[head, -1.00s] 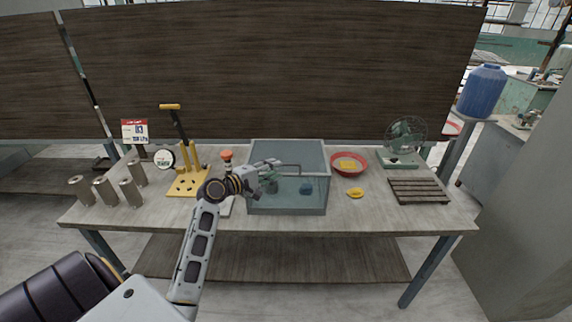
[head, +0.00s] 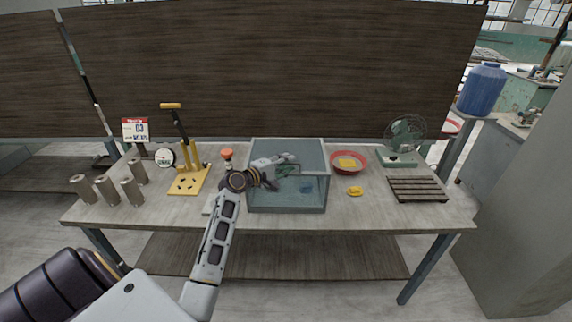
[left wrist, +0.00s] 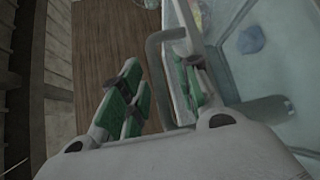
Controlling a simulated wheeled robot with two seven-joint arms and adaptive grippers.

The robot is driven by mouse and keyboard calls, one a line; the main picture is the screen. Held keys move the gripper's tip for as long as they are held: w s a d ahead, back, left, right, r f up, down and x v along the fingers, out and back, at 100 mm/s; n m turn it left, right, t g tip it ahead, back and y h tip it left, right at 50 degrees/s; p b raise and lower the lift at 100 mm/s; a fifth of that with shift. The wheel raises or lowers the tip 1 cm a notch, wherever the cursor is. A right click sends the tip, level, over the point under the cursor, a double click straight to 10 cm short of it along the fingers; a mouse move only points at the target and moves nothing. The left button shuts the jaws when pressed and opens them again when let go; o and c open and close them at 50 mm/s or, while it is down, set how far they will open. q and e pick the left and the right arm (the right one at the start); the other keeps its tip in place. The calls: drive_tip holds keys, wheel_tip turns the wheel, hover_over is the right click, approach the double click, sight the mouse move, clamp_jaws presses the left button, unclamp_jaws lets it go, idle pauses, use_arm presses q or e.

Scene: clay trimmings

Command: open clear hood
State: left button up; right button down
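The clear hood (head: 318,200) is a see-through box standing shut at the middle of the table. A blue lump (head: 306,188) shows through it, and also in the left wrist view (left wrist: 250,39). My left gripper (head: 290,166) is at the hood's front, near its upper part. In the left wrist view my left gripper (left wrist: 160,66) is open, with green-padded fingers apart. The hood's grey-green handle (left wrist: 157,92) has a bar running between the fingers; whether either pad touches it I cannot tell. My right gripper is not in view.
On the left stand several metal cylinders (head: 107,190), a yellow press (head: 188,182) and a dial gauge (head: 165,158). On the right are a red bowl (head: 361,169), a yellow piece (head: 355,191), a fan (head: 404,135) and a slatted rack (head: 418,190). The table's front edge is clear.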

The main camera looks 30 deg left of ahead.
use_arm(q)
clamp_jaws()
drive_tip(key=shift+a+r, duration=0.1)
idle(0.4)
